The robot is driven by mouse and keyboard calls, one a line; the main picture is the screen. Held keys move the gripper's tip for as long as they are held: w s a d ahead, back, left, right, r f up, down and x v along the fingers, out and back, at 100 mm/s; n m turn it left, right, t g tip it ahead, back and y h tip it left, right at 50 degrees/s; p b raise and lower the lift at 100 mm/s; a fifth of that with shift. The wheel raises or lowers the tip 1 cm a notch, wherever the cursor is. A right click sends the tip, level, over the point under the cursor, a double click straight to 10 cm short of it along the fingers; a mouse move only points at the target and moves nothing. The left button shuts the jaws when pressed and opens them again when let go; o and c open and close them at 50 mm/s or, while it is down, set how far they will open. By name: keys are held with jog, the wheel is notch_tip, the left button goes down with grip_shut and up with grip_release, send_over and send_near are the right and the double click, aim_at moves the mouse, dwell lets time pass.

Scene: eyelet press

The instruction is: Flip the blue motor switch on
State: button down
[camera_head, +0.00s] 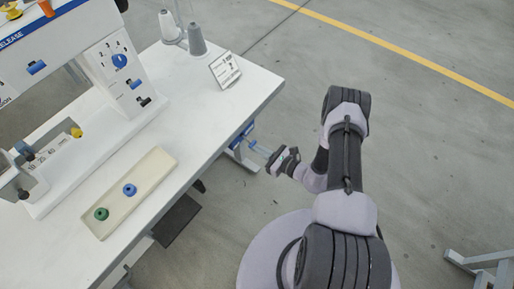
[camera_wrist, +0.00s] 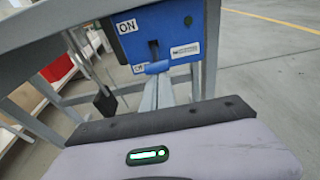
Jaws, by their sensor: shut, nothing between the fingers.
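The blue motor switch (camera_wrist: 165,32) is a box mounted under the table, in the upper middle of the wrist view. It has an ON label at top left and a partly covered OFF label lower down. Its blue lever (camera_wrist: 158,67) sits at the lower end of a dark slot, beside the OFF label. My gripper (camera_wrist: 160,82) is shut and empty, its fingertips just below the lever; I cannot tell if they touch it. In the head view the switch (camera_head: 243,136) shows partly below the table edge, with my gripper (camera_head: 258,147) reaching to it.
The white table (camera_head: 225,105) overhangs the switch, and grey table legs flank it in the wrist view. On top are a press, a tray (camera_head: 108,228) with a blue and a green piece, thread cones and a small sign (camera_head: 226,70).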

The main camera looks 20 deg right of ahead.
aim_at(254, 144)
jog(key=shift+r+p, duration=0.25)
jog(key=shift+p, duration=0.05)
jog(key=r+g+p, duration=0.1)
jog(key=p, duration=0.1)
jog(key=r+g+h+p, duration=0.1)
jog(key=p, duration=0.1)
jog(key=r+g+h+p, duration=0.1)
jog(key=p, duration=0.1)
jog(key=shift+s+d, duration=0.2)
jog(key=shift+s, duration=0.05)
jog(key=shift+r+p, duration=0.3)
jog(key=shift+r, duration=0.25)
jog(key=shift+w, duration=0.1)
jog(key=shift+w+r, duration=0.25)
jog(key=shift+r, duration=0.1)
